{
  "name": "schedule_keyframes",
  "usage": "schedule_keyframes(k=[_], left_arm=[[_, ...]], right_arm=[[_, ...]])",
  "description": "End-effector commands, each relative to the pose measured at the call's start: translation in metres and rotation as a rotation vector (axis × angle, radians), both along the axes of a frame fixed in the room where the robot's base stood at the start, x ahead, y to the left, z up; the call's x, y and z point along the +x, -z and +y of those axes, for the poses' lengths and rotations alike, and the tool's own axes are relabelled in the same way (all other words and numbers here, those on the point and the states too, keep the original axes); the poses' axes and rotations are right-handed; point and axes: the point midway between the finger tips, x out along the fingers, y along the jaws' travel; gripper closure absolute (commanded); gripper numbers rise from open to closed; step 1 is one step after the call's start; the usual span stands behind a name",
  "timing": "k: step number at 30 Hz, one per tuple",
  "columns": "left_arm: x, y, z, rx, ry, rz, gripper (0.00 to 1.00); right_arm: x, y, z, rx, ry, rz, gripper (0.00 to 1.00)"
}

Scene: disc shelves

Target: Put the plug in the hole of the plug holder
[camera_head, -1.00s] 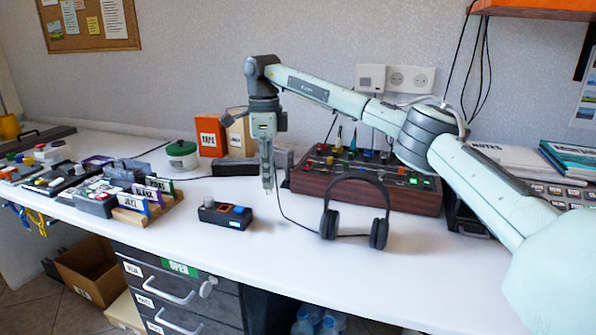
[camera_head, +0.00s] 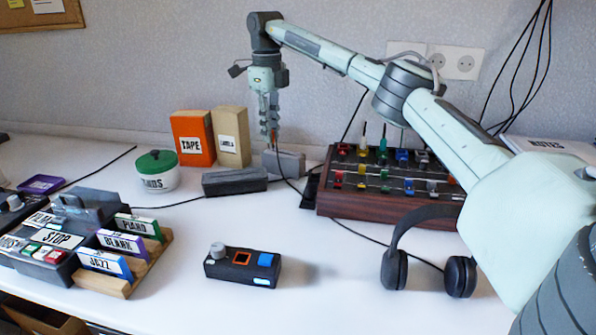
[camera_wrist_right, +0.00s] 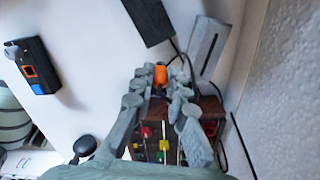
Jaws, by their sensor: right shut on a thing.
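My right gripper (camera_head: 269,132) is shut on an orange plug (camera_head: 274,139), held upright above the back of the table. The plug also shows orange between the fingertips in the right wrist view (camera_wrist_right: 160,75). A black cable hangs from it toward the headphones (camera_head: 458,278). A grey block (camera_head: 290,164) stands just below and behind the plug; in the wrist view it is long with a slot-like mark (camera_wrist_right: 205,50). A dark block (camera_head: 235,182) lies to its left. I cannot tell for sure which is the plug holder; no hole shows clearly. My left gripper is out of view.
A wooden panel with coloured switches (camera_head: 385,185) stands right of the grey block. An orange TAPE box (camera_head: 193,138), a tan box (camera_head: 231,137) and a green-lidded pot (camera_head: 156,172) stand left. A small control box (camera_head: 243,267) lies in front, with clear table around it.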

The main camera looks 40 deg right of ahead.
Motion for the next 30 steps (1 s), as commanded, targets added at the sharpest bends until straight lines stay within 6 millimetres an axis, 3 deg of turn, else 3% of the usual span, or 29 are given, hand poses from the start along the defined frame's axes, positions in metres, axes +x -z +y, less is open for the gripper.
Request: schedule_keyframes(k=[5, 18, 25, 30], left_arm=[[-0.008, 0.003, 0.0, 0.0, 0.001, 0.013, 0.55], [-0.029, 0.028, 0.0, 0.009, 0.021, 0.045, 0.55], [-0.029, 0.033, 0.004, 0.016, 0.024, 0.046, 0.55], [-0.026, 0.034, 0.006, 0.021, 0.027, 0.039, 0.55]], right_arm=[[-0.008, 0.009, -0.015, 0.0, 0.003, 0.002, 1.0], [-0.048, 0.063, -0.094, 0.001, 0.002, 0.001, 1.0], [-0.053, 0.074, -0.105, 0.0, -0.002, 0.001, 1.0], [-0.054, 0.097, -0.104, 0.0, -0.002, 0.002, 1.0]])
